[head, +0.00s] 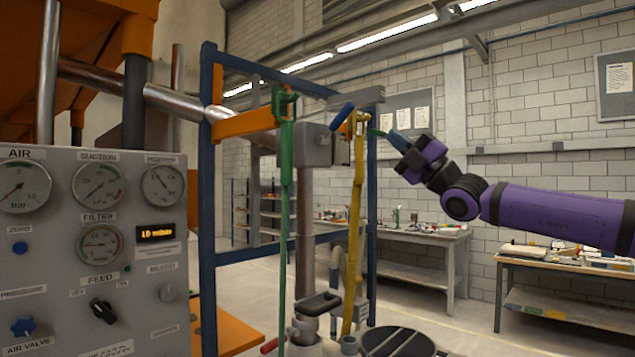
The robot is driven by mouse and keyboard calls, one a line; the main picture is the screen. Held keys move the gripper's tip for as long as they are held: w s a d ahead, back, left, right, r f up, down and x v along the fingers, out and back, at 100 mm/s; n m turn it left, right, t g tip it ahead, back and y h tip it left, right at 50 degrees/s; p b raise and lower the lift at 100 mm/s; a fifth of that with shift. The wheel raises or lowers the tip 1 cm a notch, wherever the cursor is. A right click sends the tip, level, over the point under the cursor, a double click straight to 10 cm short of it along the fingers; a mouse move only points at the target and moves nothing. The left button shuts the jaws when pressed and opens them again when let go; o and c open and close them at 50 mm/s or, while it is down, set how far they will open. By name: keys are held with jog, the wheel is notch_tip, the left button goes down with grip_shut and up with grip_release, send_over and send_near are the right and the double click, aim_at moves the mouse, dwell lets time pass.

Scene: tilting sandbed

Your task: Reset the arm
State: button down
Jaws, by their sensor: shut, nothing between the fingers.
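My arm is purple and black and reaches in from the right edge in the head view.
A grey control panel (60,250) with gauges and knobs fills the left. A blue frame (208,200) carries a metal pipe (175,101) and a green upright part (286,200). A dark round lid (398,343) is at the bottom. Workbenches (420,240) stand behind; open floor lies between.

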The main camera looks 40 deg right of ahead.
jog(key=s+a+f+n+g+y, duration=0.1)
jog(key=a+f+n+g, duration=0.25)
jog(key=a+n, duration=0.6)
jog(key=s+a+f+n+g+y, duration=0.2)
jog(key=a+n+g, duration=0.3)
jog(key=a+n, duration=0.4)
jog(key=s+a+f+n+g+y, duration=0.1)
jog(key=a+f+n+g, duration=0.3)
jog(key=a+n, duration=0.55)
notch_tip(320, 180, down, 20)
jog(key=s+n+g+h, duration=0.2)
jog(key=n+g+h, duration=0.5)
jog(key=n+h, duration=0.5)
jog(key=n, duration=0.8)
jog(key=shift+s+a+f+h, duration=0.15)
jog(key=shift+a+h, duration=0.15)
jog(key=shift+a, duration=0.1)
